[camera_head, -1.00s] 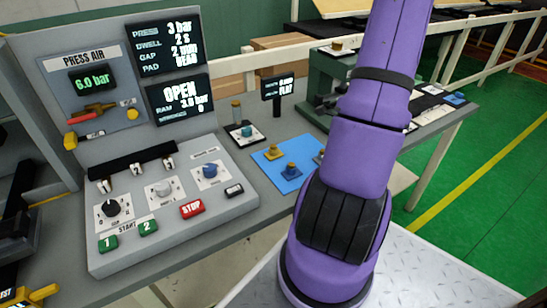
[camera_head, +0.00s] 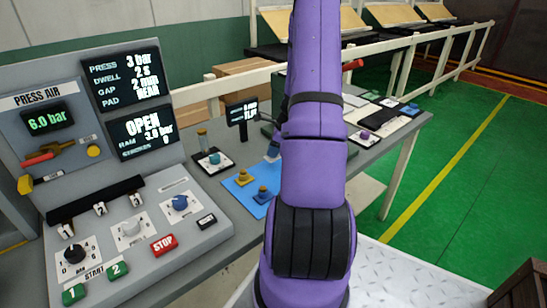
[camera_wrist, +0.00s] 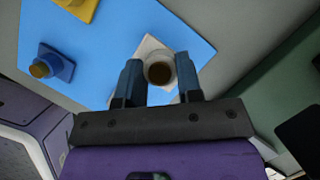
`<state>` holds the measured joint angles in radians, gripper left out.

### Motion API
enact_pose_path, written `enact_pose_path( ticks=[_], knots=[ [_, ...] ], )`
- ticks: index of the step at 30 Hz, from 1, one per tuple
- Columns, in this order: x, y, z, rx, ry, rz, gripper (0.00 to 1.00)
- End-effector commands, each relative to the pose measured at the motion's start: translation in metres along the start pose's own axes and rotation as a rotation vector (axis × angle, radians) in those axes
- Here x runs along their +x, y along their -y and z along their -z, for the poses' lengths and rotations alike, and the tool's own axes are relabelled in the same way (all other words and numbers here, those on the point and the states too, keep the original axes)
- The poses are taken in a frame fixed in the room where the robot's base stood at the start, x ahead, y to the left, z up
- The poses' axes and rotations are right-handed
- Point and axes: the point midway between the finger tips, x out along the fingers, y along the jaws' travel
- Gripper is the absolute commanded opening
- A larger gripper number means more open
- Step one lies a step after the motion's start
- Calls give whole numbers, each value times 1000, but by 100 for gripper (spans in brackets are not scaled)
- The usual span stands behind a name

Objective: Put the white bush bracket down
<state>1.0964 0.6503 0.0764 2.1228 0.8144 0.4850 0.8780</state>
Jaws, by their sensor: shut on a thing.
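The white bush bracket (camera_wrist: 149,45), with a brown-topped round bush, shows between the fingers of my gripper (camera_wrist: 158,64) in the wrist view. The gripper is shut on it. Bracket and fingers appear over the blue mat (camera_wrist: 110,50); I cannot tell whether the bracket touches it. In the head view the mat (camera_head: 232,187) lies on the grey bench, and my arm hides the white bracket. A blue bush bracket (camera_wrist: 48,66) and a yellow one (camera_wrist: 77,8) sit on the mat, left of the gripper; they also show in the head view, blue (camera_head: 263,194) and yellow (camera_head: 243,177).
The press control console (camera_head: 120,190) stands at left. A small display on a post (camera_head: 242,115) and a teal part on a black-edged plate (camera_head: 213,158) are behind the mat. A purple part (camera_head: 366,135) and several cards lie at the bench's right end.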

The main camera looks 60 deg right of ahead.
Motion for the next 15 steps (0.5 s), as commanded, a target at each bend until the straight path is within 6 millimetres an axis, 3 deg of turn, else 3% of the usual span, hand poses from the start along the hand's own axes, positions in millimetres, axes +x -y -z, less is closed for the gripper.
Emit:
enact_pose_path(
  ticks=[10, 15],
  knots=[
    [31, 0, 13, 2, 1, -1, 9],
    [32, 1, 13, 0, 0, 1, 9]
  ],
)
